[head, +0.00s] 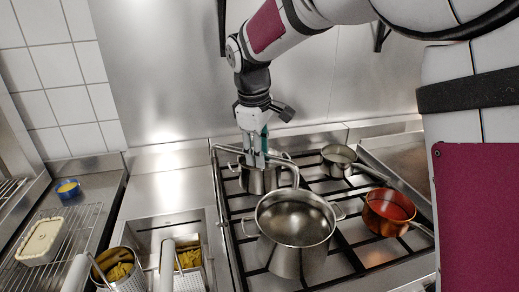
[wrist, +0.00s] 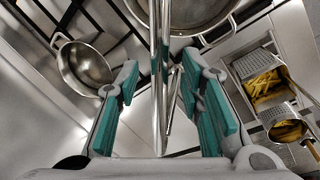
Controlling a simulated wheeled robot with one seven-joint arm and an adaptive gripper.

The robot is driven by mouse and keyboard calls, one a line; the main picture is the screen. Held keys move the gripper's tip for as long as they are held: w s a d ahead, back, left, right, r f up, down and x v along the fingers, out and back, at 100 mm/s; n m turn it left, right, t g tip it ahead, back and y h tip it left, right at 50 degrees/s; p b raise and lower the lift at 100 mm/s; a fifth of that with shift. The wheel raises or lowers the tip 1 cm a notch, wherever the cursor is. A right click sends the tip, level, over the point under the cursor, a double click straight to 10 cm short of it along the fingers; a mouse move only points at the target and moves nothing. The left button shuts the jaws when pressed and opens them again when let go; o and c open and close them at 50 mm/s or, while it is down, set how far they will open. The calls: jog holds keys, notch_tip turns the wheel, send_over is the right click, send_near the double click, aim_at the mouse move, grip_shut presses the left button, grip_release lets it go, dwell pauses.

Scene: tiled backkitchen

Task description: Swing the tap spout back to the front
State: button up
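The tap spout (head: 228,149) is a thin metal pipe running over the stove, above the back-left pot, with its end bent down toward the large pot. My gripper (head: 255,162) is at the spout, pointing down, with its teal finger pads around the pipe. In the wrist view, the spout (wrist: 160,50) runs lengthwise between the two fingers, which stand apart with a gap on each side. My gripper is open. The spout's contact with the pads is not visible.
A large steel pot (head: 295,222) stands in front of the spout, with a smaller pot (head: 262,181) behind. A saucepan (head: 338,160) and a copper pan (head: 388,211) are at right. Fryer baskets (head: 188,262) with yellow food are at front left.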

grip_shut()
jog(key=s+a+m+g+h+p, duration=0.1)
jog(key=s+a+m+p, duration=0.2)
jog(key=s+a+m, duration=0.3)
jog(key=shift+s+a+m+g, duration=0.3)
jog(key=shift+a+m, duration=1.6)
jog(key=shift+m, duration=0.2)
jog(key=shift+r, duration=0.15)
grip_release()
